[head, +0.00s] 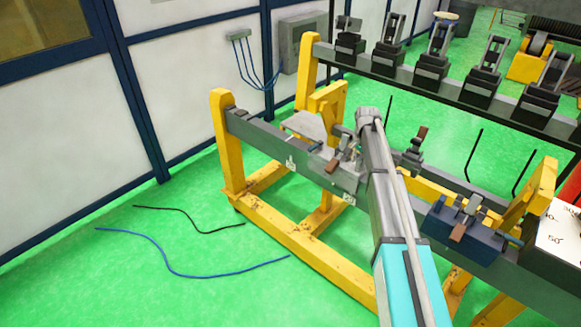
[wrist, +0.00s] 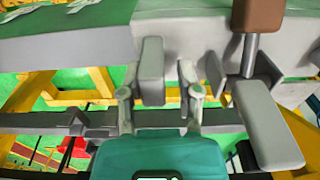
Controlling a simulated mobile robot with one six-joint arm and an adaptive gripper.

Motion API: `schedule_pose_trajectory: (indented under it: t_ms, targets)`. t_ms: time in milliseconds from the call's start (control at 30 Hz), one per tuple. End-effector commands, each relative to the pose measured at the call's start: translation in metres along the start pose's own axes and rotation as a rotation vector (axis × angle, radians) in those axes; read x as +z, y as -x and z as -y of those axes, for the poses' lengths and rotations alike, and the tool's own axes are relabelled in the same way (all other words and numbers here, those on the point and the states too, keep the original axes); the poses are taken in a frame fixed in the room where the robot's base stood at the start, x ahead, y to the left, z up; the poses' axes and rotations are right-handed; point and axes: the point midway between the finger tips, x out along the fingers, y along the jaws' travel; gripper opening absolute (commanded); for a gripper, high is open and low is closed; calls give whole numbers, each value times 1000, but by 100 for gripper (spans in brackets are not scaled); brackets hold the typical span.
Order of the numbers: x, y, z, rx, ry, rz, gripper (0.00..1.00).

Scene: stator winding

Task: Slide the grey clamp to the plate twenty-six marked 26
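The grey clamp (head: 330,176) sits on the dark rail of the yellow frame, left of my arm in the head view, with a brown-tipped handle (head: 333,166). In the wrist view, a brown handle (wrist: 257,15) and grey clamp parts (wrist: 265,122) show at the right. My gripper (wrist: 160,95) is at the lower middle of the wrist view, its fingers apart with a gap between them. A grey upright block (wrist: 153,70) shows near the gap; I cannot tell whether the fingers touch it. My arm mostly hides the gripper in the head view. No marking 26 is readable.
A blue clamp (head: 462,234) sits farther right on the rail (head: 270,136). A white numbered plate (head: 560,228) stands at the right edge. A back rail holds several dark clamps (head: 432,65). Black and blue cables (head: 190,275) lie on the otherwise open green floor at left.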

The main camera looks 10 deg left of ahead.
Motion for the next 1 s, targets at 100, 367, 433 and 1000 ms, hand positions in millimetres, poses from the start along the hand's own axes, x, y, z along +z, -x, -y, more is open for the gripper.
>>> schedule_pose_trajectory:
  t_ms: [100, 367, 433, 1000]
  targets:
    - [-1, 0, 11, -2, 2, -1, 40]
    - [-1, 0, 29, -2, 1, -1, 40]
    - [-1, 0, 34, -2, 1, -1, 40]
    - [-1, 0, 74, -2, 2, -1, 40]
